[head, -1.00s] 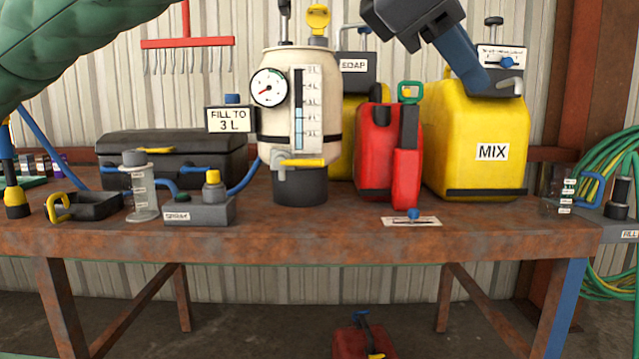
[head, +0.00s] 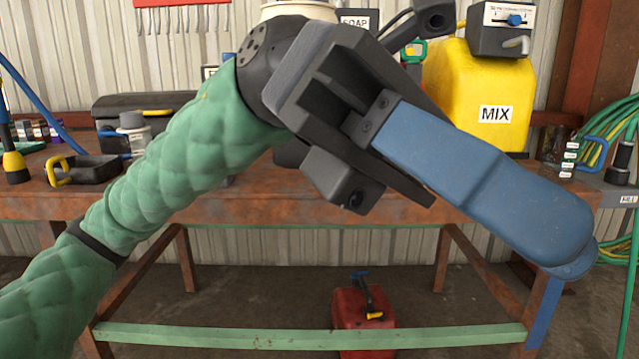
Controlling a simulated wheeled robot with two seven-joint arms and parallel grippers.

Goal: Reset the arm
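My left arm (head: 180,160), in a quilted green sleeve, reaches from the lower left to the middle of the head view. My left gripper (head: 577,258) is in front of the bench, with its blue fingers pointing down to the right. One finger covers most of the other; their tips lie together and they look shut, with nothing seen between them. The rusty workbench (head: 270,206) stands behind. My gripper and forearm hide most of the gauge tank and the red can on the bench top. My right gripper is out of view.
A yellow MIX jug (head: 480,85) and a clear measuring cup (head: 556,150) stand at the right of the bench. A black tray (head: 100,172) and black case (head: 125,102) are at the left. A red can (head: 350,320) sits below. Green hose (head: 612,140) hangs at the right.

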